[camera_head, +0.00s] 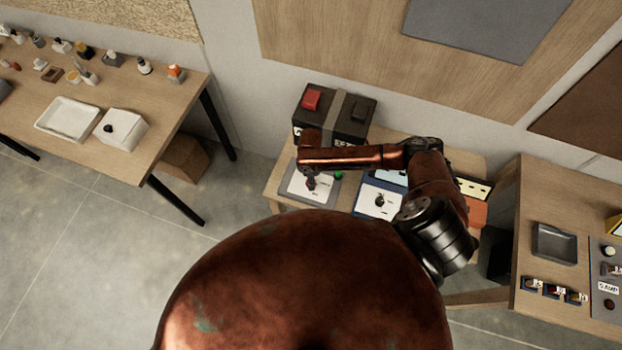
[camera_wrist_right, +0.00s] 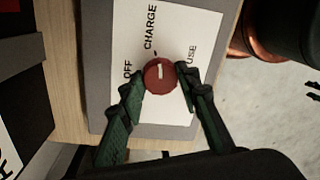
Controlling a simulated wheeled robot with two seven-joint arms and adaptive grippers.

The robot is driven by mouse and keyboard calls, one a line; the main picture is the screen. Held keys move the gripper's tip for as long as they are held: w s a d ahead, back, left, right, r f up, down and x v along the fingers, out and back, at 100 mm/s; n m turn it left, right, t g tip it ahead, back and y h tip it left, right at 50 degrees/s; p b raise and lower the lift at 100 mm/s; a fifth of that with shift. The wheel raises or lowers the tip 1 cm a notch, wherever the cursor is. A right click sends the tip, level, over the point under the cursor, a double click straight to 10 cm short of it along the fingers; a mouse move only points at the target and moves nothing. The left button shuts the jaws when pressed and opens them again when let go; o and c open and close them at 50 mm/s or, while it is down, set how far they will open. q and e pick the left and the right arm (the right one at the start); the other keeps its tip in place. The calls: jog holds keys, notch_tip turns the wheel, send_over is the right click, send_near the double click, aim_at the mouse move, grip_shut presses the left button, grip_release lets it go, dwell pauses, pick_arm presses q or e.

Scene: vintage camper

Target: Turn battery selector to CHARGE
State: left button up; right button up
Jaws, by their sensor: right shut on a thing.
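The battery selector is a round red knob (camera_wrist_right: 160,75) with a short white mark, on a white plate (camera_wrist_right: 185,30) printed OFF, CHARGE and USE. The mark stands nearly upright in the right wrist view, on the side of the CHARGE lettering; its exact setting is hard to tell. My right gripper (camera_wrist_right: 163,88) has its two green fingers on either side of the knob and is shut on it. In the head view my right gripper (camera_head: 311,183) points down over the grey-edged selector panel (camera_head: 326,200) and hides the knob. My left gripper is not in view.
A black battery box (camera_head: 335,115) with a red terminal cap stands behind the panel. A blue-edged panel (camera_head: 375,200) with a dark knob lies to its right. A side table (camera_head: 530,290) stands at right, a workbench (camera_head: 170,100) at left.

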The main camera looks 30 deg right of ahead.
jog(key=shift+n, duration=0.5)
jog(key=shift+a, duration=0.1)
jog(key=o, duration=1.2)
jog(key=shift+c, duration=0.2)
jog(key=shift+r, duration=0.15)
notch_tip(320, 180, up, 12)
jog(key=shift+w, duration=0.4)
jog(key=shift+f, duration=0.2)
